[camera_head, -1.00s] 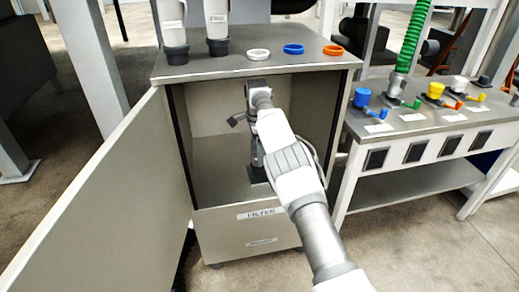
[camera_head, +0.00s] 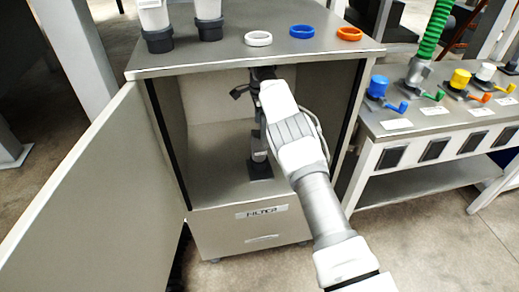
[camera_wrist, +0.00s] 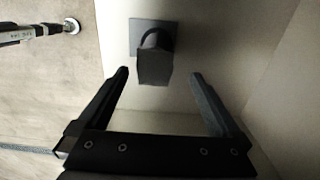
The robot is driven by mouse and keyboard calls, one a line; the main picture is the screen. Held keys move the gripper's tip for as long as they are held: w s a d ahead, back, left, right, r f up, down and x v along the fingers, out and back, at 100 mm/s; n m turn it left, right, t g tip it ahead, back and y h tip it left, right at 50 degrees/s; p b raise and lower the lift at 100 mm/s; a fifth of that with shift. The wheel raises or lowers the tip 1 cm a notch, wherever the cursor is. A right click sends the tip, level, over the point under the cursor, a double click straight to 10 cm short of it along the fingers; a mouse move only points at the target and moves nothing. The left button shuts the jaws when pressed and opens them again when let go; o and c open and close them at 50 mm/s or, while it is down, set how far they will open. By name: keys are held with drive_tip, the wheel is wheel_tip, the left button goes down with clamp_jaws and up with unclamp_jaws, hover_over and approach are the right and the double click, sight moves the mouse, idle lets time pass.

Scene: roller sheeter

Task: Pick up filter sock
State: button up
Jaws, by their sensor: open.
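A dark grey, stubby cylindrical piece (camera_wrist: 154,62) on a square plate (camera_wrist: 138,28) shows in the wrist view; I cannot tell whether it is the filter sock. In the head view, a slim grey upright piece (camera_head: 258,145) stands on a black square base (camera_head: 260,171) inside the open cabinet (camera_head: 210,150). My gripper (camera_wrist: 160,73) is open, its two black fingers apart on either side of the dark piece in the wrist view, with nothing held. My arm reaches into the cabinet and its end is partly hidden in the head view.
The cabinet door (camera_head: 80,185) stands open at left. Two white cylinders with dark bases (camera_head: 157,38) and a white ring (camera_head: 258,38), blue ring (camera_head: 302,32) and orange ring (camera_head: 349,34) are on the cabinet top. A bench with valves (camera_head: 430,110) stands at right.

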sight(259, 148)
wheel_tip(259, 148, down, 6)
drive_tip(key=shift+s+f+b, duration=0.1)
drive_tip(key=shift+f+b, duration=0.05)
drive_tip(key=shift+b, duration=1.05)
drive_tip(key=f, duration=0.1)
drive_tip(key=f+b, duration=0.2)
drive_tip(key=shift+s+a+f, duration=0.15)
drive_tip(key=shift+s+f, duration=0.2)
drive_tip(key=shift+f, duration=0.6)
drive_tip(key=shift+c, duration=0.3)
clamp_jaws()
drive_tip(key=shift+r, duration=0.15)
wheel_tip(259, 148, up, 10)
drive_tip(key=p, duration=0.3)
